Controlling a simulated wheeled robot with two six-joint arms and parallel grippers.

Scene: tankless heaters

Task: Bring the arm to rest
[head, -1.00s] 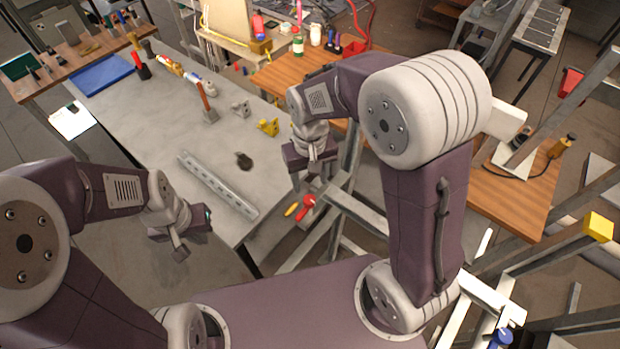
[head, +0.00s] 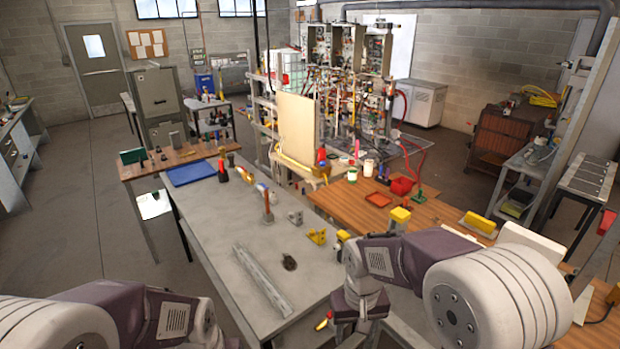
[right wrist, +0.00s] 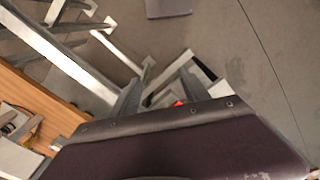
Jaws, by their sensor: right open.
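My right gripper (head: 358,335) is low in the head view, beside the near right corner of the grey table, pointing down. Its two fingers also show in the right wrist view (right wrist: 160,92), spread apart with nothing between them that I can see held. My left arm comes in at the bottom left of the head view. Its gripper is cut off by the lower edge. My right arm is bent, with its large pale joint at the lower right.
The grey table (head: 225,232) bears a metal rail (head: 262,282), a dark round piece (head: 289,262), yellow (head: 317,236) and grey brackets and a blue mat (head: 191,173). A wooden bench (head: 345,205) stands to its right. Metal frame bars (right wrist: 75,55) lie near the right gripper.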

